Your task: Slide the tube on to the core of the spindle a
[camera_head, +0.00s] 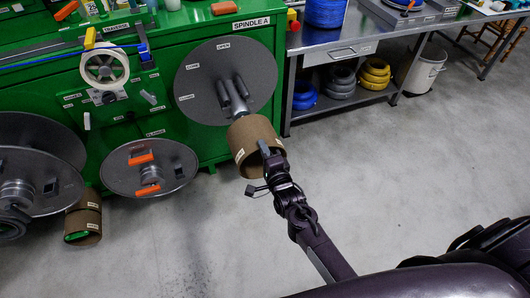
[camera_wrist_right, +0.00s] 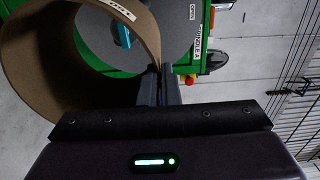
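The brown cardboard tube (camera_head: 254,140) is in the middle of the head view, in front of spindle A. My right gripper (camera_head: 266,152) is shut on the near edge of its wall, one finger inside. In the right wrist view the tube (camera_wrist_right: 40,85) fills the left side, its wall between the fingers (camera_wrist_right: 160,80). Spindle A has a round grey disc (camera_head: 205,75) on a green machine, and its core (camera_head: 236,98) points toward the tube. The core's end is close to the tube's far opening; I cannot tell whether it is inside. My left gripper is not in view.
Another disc (camera_head: 175,165) with orange handles and a large reel (camera_head: 65,185) stand left of the tube. Another brown tube (camera_head: 88,212) is on the floor there. A metal bench (camera_head: 345,48) with cable coils is at the right.

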